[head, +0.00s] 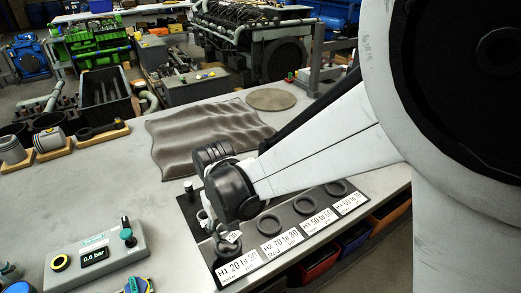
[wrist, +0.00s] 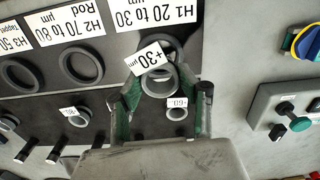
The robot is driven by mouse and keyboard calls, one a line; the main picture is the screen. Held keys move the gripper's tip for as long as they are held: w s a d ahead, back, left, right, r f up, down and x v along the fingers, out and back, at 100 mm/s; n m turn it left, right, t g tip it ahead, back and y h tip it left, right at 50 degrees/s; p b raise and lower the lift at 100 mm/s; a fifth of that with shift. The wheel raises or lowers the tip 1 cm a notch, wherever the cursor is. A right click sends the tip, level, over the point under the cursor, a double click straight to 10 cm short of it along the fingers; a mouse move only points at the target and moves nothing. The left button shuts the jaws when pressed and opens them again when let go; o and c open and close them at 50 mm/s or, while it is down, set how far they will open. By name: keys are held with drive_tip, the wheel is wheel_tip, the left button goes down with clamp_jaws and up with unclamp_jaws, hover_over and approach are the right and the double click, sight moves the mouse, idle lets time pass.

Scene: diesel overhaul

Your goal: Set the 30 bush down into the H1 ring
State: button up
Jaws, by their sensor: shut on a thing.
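The 30 bush (wrist: 157,85) is a grey ring with a white "+30 µm" tag, held between the green pads of my gripper (wrist: 165,93) in the wrist view. The H1 ring (wrist: 179,44) is a dark ring beside the "H1 20 to 30" label. It shows partly behind the bush and tag, which hide the rest of it. The bush appears over the ring's near edge; I cannot tell the height between them. In the head view, the tag (head: 233,237) shows by the H1 ring (head: 229,252), and my arm hides most of the gripper.
The H2 ring (wrist: 82,66) and H3 ring (wrist: 20,76) lie empty along the dark board. A bush tagged 60 (wrist: 176,114) sits below the held one, and another tagged bush (wrist: 76,117) stands to its left. A pressure box (head: 97,255) stands left of the board.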

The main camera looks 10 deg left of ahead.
sight(228, 247)
drive_tip(key=shift+w+f+b, duration=0.1)
drive_tip(key=shift+f+b, duration=0.85)
drive_tip(key=shift+f, duration=1.05)
drive_tip(key=shift+f+b, duration=0.85)
drive_tip(key=shift+f, duration=0.05)
drive_tip(key=shift+d+f+b, duration=0.1)
drive_tip(key=shift+f+b, duration=0.1)
drive_tip(key=shift+b, duration=0.15)
drive_tip(key=o, duration=1.2)
drive_tip(key=shift+o, duration=0.2)
drive_tip(key=shift+r, duration=0.2)
